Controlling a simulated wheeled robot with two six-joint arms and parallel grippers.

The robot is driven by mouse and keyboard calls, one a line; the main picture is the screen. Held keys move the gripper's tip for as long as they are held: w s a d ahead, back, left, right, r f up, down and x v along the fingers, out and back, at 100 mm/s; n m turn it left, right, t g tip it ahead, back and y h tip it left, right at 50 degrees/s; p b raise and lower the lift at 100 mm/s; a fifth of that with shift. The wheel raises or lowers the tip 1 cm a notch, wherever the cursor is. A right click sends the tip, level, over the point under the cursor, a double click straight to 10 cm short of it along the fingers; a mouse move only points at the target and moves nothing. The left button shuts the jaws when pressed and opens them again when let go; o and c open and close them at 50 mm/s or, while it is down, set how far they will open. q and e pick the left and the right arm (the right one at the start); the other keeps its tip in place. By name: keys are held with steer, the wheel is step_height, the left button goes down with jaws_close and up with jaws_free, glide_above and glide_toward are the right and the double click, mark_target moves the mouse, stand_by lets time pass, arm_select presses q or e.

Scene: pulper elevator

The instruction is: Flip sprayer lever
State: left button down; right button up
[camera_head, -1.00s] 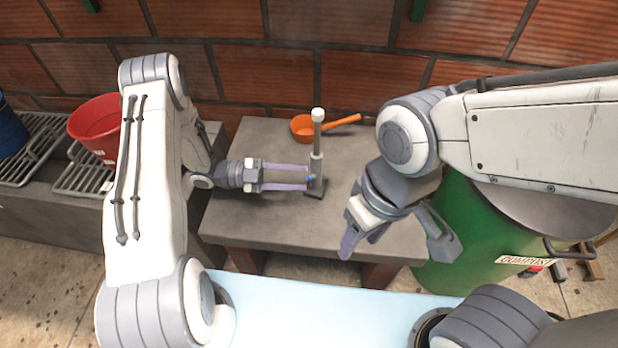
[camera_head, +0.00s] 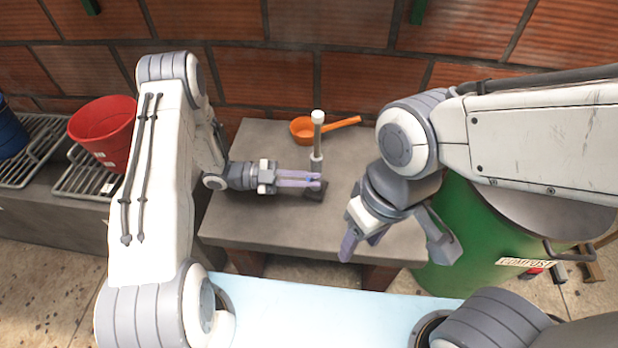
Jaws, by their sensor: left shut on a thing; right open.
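The sprayer (camera_head: 318,135) stands upright on the grey table, a thin post with a white cap on a small dark base. A small blue part, which looks like its lever (camera_head: 311,180), shows low on the post. My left gripper (camera_head: 316,180) reaches in from the left and its purple fingers are shut on the blue lever, largely hiding it. My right gripper (camera_head: 396,248) is open and empty, pointing down in front of the table's right side, apart from the sprayer.
An orange ladle-like pan (camera_head: 303,130) lies behind the sprayer on the grey table (camera_head: 255,225). A green compost bin (camera_head: 455,240) stands at the right. A red bucket (camera_head: 103,125) sits on a rack at the left. A brick wall closes the back.

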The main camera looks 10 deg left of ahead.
arm_select(q)
steer(key=shift+w+d+r+n+y+p, duration=0.1)
steer(key=shift+w+r+n+y+p, duration=0.3)
steer(key=shift+n+p, duration=0.6)
steer(key=shift+w+n+p, duration=0.3)
steer(key=shift+n+p, duration=0.15)
steer(key=shift+n, duration=0.25)
steer(key=c, duration=0.9)
jaws_free()
steer(key=shift+f, duration=0.1)
